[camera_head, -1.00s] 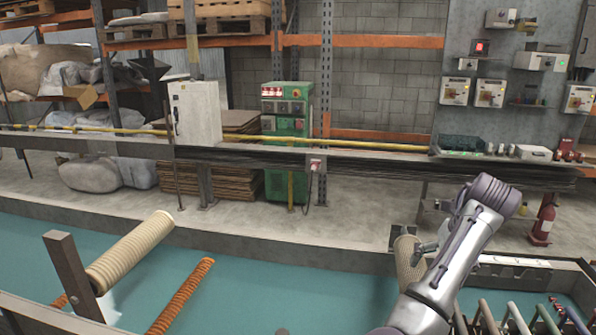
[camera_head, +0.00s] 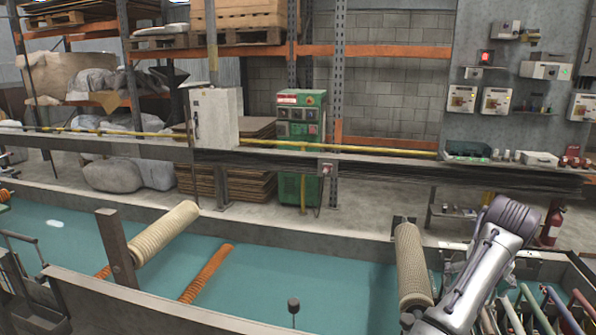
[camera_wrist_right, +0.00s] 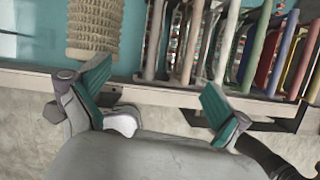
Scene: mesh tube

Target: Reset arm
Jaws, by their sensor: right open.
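My right arm (camera_head: 488,268) reaches in from the lower right in the head view, where its gripper is mostly hidden behind the arm. In the right wrist view my right gripper (camera_wrist_right: 160,97) is open, its two teal-padded fingers wide apart with nothing between them. A second beige ribbed tube (camera_head: 165,232) leans by a dark post at the left. My left gripper is not in view.
An orange corrugated tube (camera_head: 208,272) lies on the teal surface (camera_head: 310,270) between the beige tubes. A rack of coloured bars (camera_head: 545,308) is at the lower right, close to my right arm. A grey rail (camera_head: 110,300) runs along the near left edge.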

